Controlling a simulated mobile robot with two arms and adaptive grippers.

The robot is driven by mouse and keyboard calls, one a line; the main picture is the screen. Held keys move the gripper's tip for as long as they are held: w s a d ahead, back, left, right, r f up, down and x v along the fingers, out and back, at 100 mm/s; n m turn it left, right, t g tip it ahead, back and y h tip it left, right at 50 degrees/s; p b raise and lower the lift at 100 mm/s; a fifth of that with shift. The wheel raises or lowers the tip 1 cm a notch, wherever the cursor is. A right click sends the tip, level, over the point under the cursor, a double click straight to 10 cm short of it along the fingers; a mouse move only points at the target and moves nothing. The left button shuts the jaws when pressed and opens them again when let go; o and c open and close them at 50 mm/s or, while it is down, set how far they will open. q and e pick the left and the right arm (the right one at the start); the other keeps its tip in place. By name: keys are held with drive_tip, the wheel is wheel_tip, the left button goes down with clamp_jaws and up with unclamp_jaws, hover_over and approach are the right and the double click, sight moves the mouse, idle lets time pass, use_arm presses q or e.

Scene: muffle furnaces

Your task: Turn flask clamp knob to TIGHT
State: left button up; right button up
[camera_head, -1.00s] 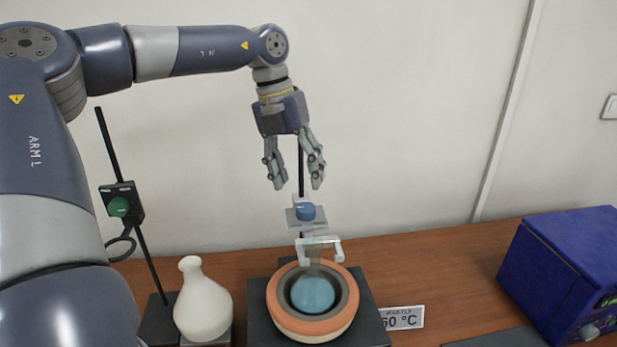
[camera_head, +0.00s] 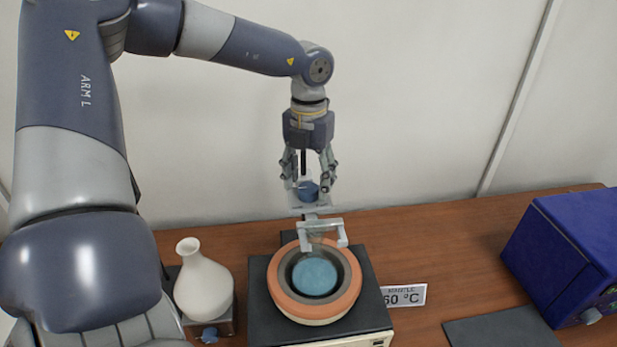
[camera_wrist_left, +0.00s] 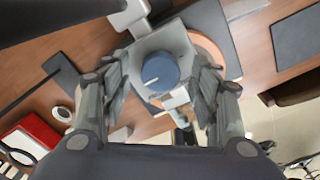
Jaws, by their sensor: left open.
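The blue flask clamp knob (camera_head: 308,191) sits on top of a grey clamp block (camera_head: 311,205) on the stand's rod. In the left wrist view the blue knob (camera_wrist_left: 159,72) shows a white pointer line. My left gripper (camera_head: 311,188) is open and points down, with its fingers on either side of the knob. In the left wrist view the fingers (camera_wrist_left: 158,95) look apart from it. Below, the clamp's pale jaws (camera_head: 322,234) are at the neck of a flask with blue contents (camera_head: 315,276) in the orange-rimmed heating mantle (camera_head: 352,291). My right gripper is not in view.
A white vase-like flask (camera_head: 203,284) stands left of the mantle. A temperature sign (camera_head: 404,295) stands to the right. A blue furnace box (camera_head: 567,255) is at the far right, with a dark mat (camera_head: 500,328) before it. Bare table lies between sign and furnace.

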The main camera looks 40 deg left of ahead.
use_arm(q)
drive_tip(key=shift+s+f, duration=0.1)
drive_tip(key=shift+f, duration=0.3)
drive_tip(key=shift+c, duration=0.2)
drive_tip(key=c, duration=1)
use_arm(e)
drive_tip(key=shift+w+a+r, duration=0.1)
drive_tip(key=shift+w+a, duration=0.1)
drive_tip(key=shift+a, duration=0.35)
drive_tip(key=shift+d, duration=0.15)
